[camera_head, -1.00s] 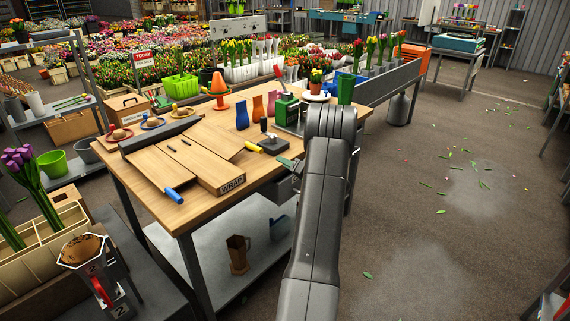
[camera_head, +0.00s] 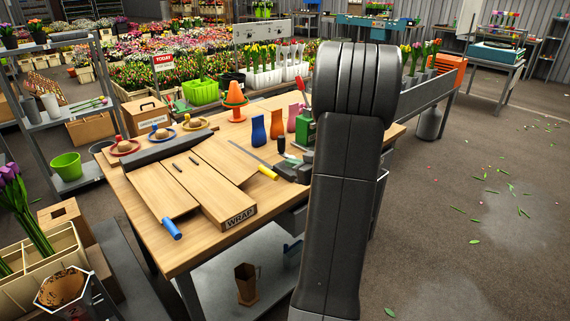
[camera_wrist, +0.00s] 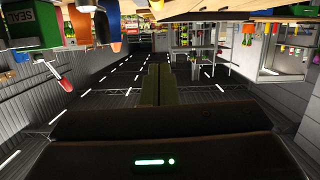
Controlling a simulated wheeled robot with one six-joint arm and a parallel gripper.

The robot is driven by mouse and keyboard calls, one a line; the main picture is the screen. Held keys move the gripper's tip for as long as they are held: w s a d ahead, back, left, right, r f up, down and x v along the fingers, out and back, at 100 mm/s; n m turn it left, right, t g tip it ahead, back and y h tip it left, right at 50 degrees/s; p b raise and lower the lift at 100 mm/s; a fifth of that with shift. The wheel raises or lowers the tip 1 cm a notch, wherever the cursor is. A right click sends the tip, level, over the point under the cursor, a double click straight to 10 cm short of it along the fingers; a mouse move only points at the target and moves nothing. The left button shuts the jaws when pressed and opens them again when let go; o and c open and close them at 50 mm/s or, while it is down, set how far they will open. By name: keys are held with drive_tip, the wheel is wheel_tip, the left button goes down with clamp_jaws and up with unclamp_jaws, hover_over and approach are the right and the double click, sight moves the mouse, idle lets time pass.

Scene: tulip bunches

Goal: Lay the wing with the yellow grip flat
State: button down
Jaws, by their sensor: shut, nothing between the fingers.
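The wing with the yellow grip (camera_head: 268,173) is the right-hand wooden panel (camera_head: 226,160) of the wrapping board on the bench. A thin dark line runs from its far side to the grip. I cannot tell how far this wing is tilted. The middle panel, marked WRAP (camera_head: 240,217), stands beside it, and the left wing (camera_head: 157,188) has a blue grip (camera_head: 171,229).
Open floor (camera_head: 480,240) lies to the right.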

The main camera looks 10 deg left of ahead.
hover_over(277, 175)
drive_tip(key=shift+s+a+f, duration=0.1)
drive_tip(key=shift+a+f, duration=0.15)
drive_tip(key=shift+f, duration=0.8)
drive_tip(key=f, duration=0.3)
drive_tip(key=shift+w+a+f, duration=0.1)
drive_tip(key=shift+w+a, duration=0.1)
drive_tip(key=shift+w, duration=0.15)
drive_tip(key=shift+f, duration=0.45)
drive_tip(key=shift+w+d+f+m+p, duration=0.15)
drive_tip(key=shift+f+m+p, duration=0.2)
drive_tip(key=shift+m, duration=0.05)
drive_tip(key=shift+w+d+f+b, duration=0.1)
drive_tip(key=shift+w+f+b, duration=0.1)
drive_tip(key=shift+f, duration=0.4)
drive_tip(key=shift+w+d+f+b, duration=0.1)
drive_tip(key=shift+f+b, duration=0.1)
drive_tip(key=shift+f, duration=0.4)
drive_tip(key=shift+r, duration=0.1)
